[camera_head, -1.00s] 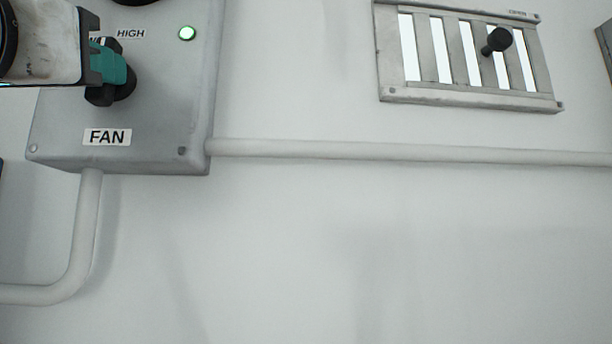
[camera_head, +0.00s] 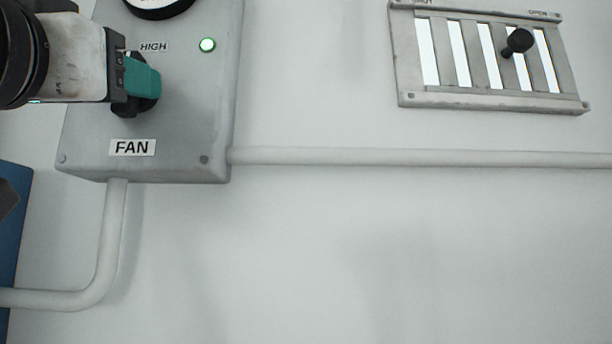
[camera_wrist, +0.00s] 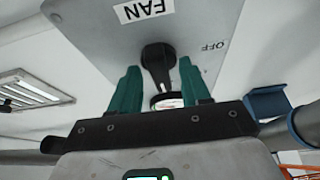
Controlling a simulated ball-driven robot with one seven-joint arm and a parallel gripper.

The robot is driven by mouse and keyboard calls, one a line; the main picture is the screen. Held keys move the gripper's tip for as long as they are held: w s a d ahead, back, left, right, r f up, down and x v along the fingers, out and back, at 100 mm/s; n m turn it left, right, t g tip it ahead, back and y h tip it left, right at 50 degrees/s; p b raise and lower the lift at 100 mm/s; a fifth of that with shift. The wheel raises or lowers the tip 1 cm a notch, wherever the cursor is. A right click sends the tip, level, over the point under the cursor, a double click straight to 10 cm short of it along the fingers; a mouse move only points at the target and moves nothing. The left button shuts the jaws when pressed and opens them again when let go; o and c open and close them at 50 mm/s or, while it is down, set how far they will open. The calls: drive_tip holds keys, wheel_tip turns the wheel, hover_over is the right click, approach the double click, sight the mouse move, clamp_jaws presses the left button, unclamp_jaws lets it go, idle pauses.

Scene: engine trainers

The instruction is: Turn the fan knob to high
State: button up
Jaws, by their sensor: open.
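The grey fan box (camera_head: 180,125) is on the wall at the upper left of the head view, with a FAN label, a HIGH label and a lit green lamp (camera_head: 207,45). My gripper (camera_head: 143,80) is in front of the knob, which is mostly hidden there. In the wrist view the black fan knob (camera_wrist: 157,60) shows ahead, between and beyond the two teal fingers of my gripper (camera_wrist: 158,90). The fingers are open, one on each side of the knob's line.
A slatted vent (camera_head: 490,55) with a black knob is on the wall at right. A pipe (camera_head: 400,157) runs right from the box, and another (camera_head: 112,240) bends down and left. A blue panel (camera_head: 12,250) is at the left edge. The lower wall is clear.

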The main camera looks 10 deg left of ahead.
drive_tip(key=b+v, duration=0.3)
drive_tip(key=v, duration=0.7)
drive_tip(key=shift+s+f+b, duration=0.25)
drive_tip(key=shift+s+b, duration=0.1)
drive_tip(key=shift+d, duration=0.1)
